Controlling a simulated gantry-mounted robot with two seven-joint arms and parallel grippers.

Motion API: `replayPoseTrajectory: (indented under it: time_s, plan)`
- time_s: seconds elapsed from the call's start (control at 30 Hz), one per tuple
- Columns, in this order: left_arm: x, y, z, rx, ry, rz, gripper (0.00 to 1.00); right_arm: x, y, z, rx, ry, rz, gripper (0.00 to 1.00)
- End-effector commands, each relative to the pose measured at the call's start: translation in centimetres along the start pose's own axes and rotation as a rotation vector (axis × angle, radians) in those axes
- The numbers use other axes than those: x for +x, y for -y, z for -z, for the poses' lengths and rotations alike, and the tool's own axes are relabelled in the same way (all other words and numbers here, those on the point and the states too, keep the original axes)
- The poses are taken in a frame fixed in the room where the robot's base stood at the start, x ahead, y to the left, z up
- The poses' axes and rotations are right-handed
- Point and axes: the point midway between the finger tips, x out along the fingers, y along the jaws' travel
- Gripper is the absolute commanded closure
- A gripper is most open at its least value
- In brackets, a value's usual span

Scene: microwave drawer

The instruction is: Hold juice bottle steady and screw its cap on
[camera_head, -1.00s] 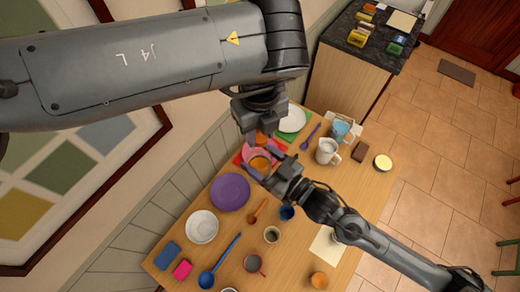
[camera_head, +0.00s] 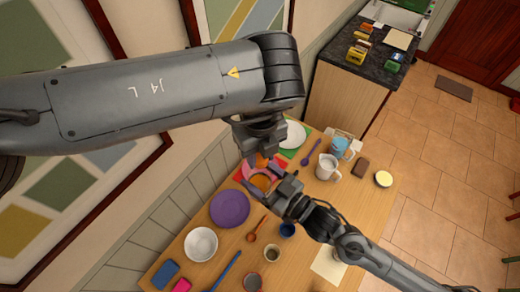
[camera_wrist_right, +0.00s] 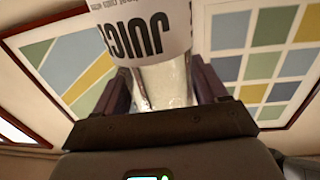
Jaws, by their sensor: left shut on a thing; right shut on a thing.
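The juice bottle (camera_wrist_right: 150,28) fills the top middle of the right wrist view, with a white label reading "JUICE" and a clear, shiny lower part. My right gripper (camera_wrist_right: 165,90) is shut around that clear part. In the head view my right gripper (camera_head: 275,192) is above the table, just below and right of my left gripper (camera_head: 260,155). The left gripper is shut on a small orange piece, apparently the cap (camera_head: 262,161). Whether the cap touches the bottle is hidden. The right wrist view shows neither the cap nor the left gripper.
The wooden table (camera_head: 330,215) below holds a purple plate (camera_head: 229,209), a white bowl (camera_head: 201,243), a white mug (camera_head: 327,167), a purple spoon (camera_head: 311,152) and a blue cup (camera_head: 287,230). A dark counter (camera_head: 376,65) stands beyond.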

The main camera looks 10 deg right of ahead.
Motion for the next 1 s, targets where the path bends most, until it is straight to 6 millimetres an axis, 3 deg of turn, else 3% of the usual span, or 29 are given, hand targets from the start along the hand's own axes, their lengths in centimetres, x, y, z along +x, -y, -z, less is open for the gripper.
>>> replayPoseTrajectory:
  time_s: [1.0]
  plan:
    - [1.0, 0.0, 0.0, 0.001, -0.001, -0.001, 0.96, 0.0, 0.0, 0.1, 0.0, -0.002, 0.0, 0.83]
